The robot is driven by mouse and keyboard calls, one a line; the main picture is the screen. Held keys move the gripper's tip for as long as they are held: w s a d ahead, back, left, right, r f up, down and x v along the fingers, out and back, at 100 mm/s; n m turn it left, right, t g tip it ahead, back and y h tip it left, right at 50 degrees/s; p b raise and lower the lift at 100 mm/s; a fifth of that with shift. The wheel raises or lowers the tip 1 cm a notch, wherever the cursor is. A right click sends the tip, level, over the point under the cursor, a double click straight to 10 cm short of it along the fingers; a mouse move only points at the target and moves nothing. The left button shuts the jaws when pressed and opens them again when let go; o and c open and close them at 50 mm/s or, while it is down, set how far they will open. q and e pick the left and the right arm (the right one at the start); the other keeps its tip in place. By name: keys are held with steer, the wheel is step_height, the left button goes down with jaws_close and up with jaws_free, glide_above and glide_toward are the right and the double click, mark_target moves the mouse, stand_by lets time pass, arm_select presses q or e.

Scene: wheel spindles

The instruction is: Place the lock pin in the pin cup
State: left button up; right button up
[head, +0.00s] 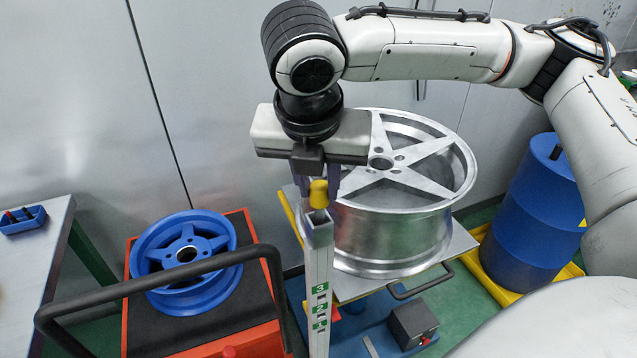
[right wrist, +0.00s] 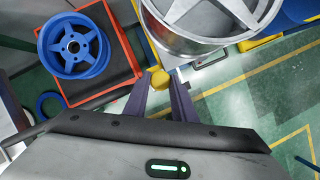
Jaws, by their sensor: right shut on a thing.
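The lock pin shows as a yellow knob (head: 318,193) right at the top of an upright grey post (head: 319,265) with green number marks. My right gripper (head: 317,187) points down over the post and is shut on the yellow knob. In the right wrist view the knob (right wrist: 160,79) sits between the tips of the two fingers (right wrist: 160,90). The pin's lower part is hidden, and I cannot tell whether it is inside the post. I cannot make out the pin cup for sure. My left gripper is not in view.
A silver wheel (head: 395,230) lies on a lift table behind the post. A blue wheel (head: 180,285) lies on an orange cart with a dark handle (head: 160,285). A blue barrel (head: 530,215) stands right. A side table (head: 35,265) at left holds a small blue tray (head: 22,220).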

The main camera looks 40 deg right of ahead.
steer(key=o, duration=1)
steer(key=shift+o, duration=0.2)
steer(key=p+v, duration=0.1)
steer(key=v, duration=1.1)
steer(key=shift+p, duration=0.35)
